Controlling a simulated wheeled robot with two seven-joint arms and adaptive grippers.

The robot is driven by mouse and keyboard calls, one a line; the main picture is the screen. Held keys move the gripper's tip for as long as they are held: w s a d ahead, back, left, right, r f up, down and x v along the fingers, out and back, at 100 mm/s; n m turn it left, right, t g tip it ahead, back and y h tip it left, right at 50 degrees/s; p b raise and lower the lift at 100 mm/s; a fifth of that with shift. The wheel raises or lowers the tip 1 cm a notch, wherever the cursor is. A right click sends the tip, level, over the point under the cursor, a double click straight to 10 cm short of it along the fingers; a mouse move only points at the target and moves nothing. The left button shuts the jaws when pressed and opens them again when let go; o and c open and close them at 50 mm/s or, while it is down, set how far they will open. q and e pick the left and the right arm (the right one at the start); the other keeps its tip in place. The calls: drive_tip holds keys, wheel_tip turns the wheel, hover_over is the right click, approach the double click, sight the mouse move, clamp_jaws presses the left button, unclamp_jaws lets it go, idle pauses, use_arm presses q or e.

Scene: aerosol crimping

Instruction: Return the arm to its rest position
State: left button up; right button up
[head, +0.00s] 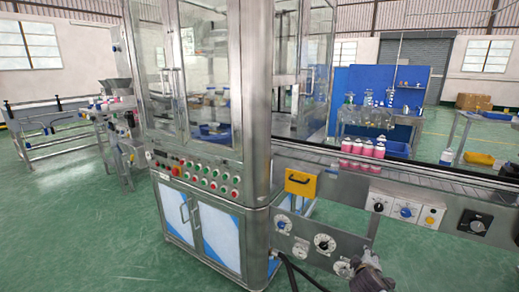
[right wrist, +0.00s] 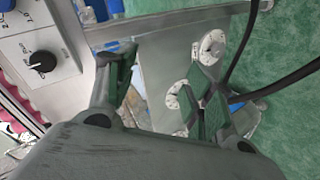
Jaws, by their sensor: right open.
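My right gripper (head: 370,268) is low at the bottom of the head view, in front of the lower machine panel. In the right wrist view its two fingers (right wrist: 163,85) are spread apart, with nothing held between them. Beyond the fingers is a metal plate (head: 304,240) with several round white dials, such as one dial (right wrist: 212,46) in the wrist view. The gripper appears apart from the plate. My left gripper is not in view.
The machine cabinet (head: 205,222) stands at centre left. The conveyor (head: 440,180) carries pink cans (head: 361,157). A black hose (head: 291,268) hangs near the gripper. Green floor (head: 80,240) is clear at left.

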drive_tip(key=s+a+f+m+g+y, duration=0.25)
drive_tip(key=s+a+f, duration=0.4)
drive_tip(key=f, duration=0.35)
drive_tip(key=s+a+f+m+g+y, duration=0.1)
drive_tip(key=s+a+f+g+y, duration=0.3)
drive_tip(key=s+f, duration=0.55)
use_arm(q)
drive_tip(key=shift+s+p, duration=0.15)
drive_tip(key=shift+p, duration=0.4)
use_arm(e)
drive_tip(key=s+a+f+g, duration=0.1)
drive_tip(key=s+a+f, duration=0.2)
drive_tip(key=s+f, duration=0.3)
drive_tip(key=s+a+f+m+g, duration=0.1)
drive_tip(key=s+a+f, duration=0.3)
drive_tip(key=s, duration=0.8)
drive_tip(key=shift+s+x, duration=0.2)
drive_tip(key=shift+x, duration=0.85)
use_arm(q)
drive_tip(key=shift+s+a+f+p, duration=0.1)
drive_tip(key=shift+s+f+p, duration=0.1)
drive_tip(key=shift+p, duration=0.3)
use_arm(e)
drive_tip(key=shift+s+a+f+m+g, duration=0.1)
drive_tip(key=shift+s+m+g, duration=0.05)
drive_tip(key=shift+m+g, duration=0.1)
